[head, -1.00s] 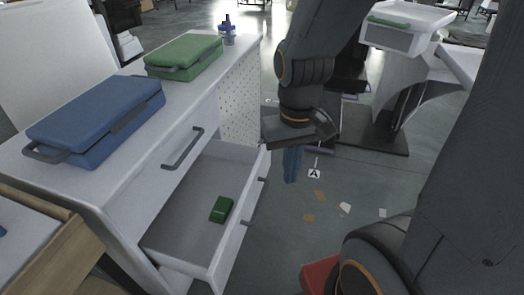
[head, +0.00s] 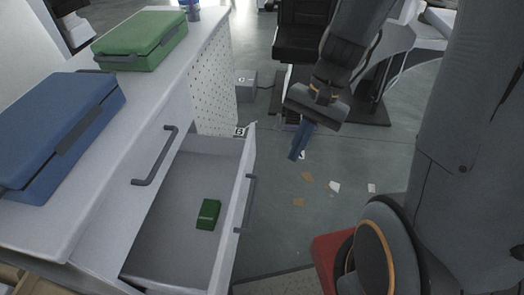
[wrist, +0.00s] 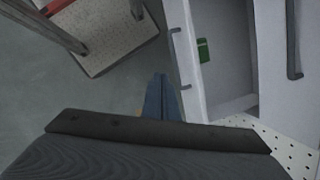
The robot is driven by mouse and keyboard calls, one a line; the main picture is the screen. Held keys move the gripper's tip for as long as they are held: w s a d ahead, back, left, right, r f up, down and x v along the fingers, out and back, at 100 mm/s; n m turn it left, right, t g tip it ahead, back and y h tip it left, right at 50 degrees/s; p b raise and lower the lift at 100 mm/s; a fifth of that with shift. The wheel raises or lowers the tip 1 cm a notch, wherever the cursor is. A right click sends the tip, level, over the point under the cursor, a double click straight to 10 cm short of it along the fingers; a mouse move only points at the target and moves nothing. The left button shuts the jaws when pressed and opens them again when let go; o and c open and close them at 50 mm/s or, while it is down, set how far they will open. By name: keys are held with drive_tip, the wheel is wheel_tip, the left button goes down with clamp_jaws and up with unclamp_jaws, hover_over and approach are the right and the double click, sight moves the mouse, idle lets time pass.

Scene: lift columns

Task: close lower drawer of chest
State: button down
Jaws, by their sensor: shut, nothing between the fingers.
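The white chest's lower drawer (head: 190,180) is pulled open, with a small green box (head: 208,214) lying inside. Its front panel carries a dark bar handle (head: 245,204). In the wrist view the drawer front (wrist: 191,70) is just right of the fingers, and the green box (wrist: 204,50) shows behind it. My gripper (head: 296,156) has blue fingers held together and empty. It hangs outside the drawer, right of the front panel's far end and apart from it. The fingers (wrist: 158,84) also show in the wrist view.
A blue case (head: 55,130) and a green case (head: 140,40) lie on the chest top. The upper drawer handle (head: 156,156) is above the open drawer. A grey box (head: 246,84) and scattered scraps (head: 335,187) lie on the floor beyond. Floor right of the drawer is mostly clear.

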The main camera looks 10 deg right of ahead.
drive_tip(key=w+d+f+m+t+y+b, duration=0.2)
drive_tip(key=w+f+m+y, duration=0.1)
drive_tip(key=w+f+m, duration=0.3)
drive_tip(key=w+d+f+m+t+y+b, duration=0.2)
drive_tip(key=w+f+m, duration=0.2)
drive_tip(key=w+m, duration=0.35)
approach(248, 154)
wheel_tip(248, 154, down, 5)
drive_tip(key=a, duration=0.2)
drive_tip(key=shift+w+a+r+m+t, duration=0.2)
drive_tip(key=shift+w+a+m+t, duration=0.1)
drive_tip(key=shift+w+a, duration=0.45)
